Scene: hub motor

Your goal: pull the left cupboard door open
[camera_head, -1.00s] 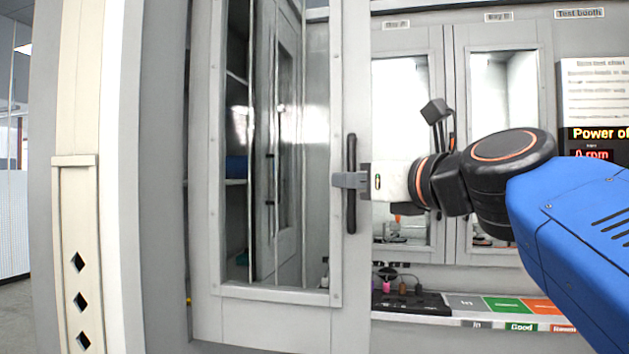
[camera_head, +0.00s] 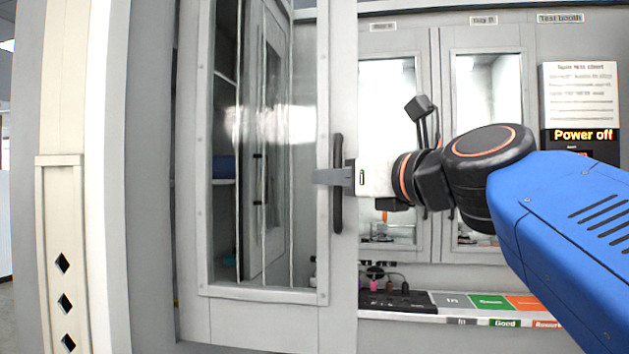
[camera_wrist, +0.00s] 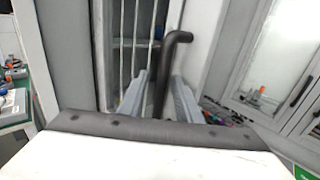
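The left cupboard door (camera_head: 330,100) is a light grey frame around a glass pane, with its free edge on the right. It appears to stand ajar, its free edge out in front of the bays. Its upright black handle (camera_head: 337,205) is near that edge. My gripper (camera_head: 325,176) is at the middle of the handle, with a grey finger crossing it. In the wrist view the dark handle (camera_wrist: 161,75) runs between my two grey fingers (camera_wrist: 160,95), which sit close on both sides and appear shut on it. The contact itself is partly hidden.
Two lit bays with glass doors (camera_head: 388,150) stand right of the door. A shelf with coloured labels (camera_head: 490,301) and a black tray (camera_head: 400,299) lies below. A display (camera_head: 583,134) reads "Power off". A cream post (camera_head: 65,200) stands at the left.

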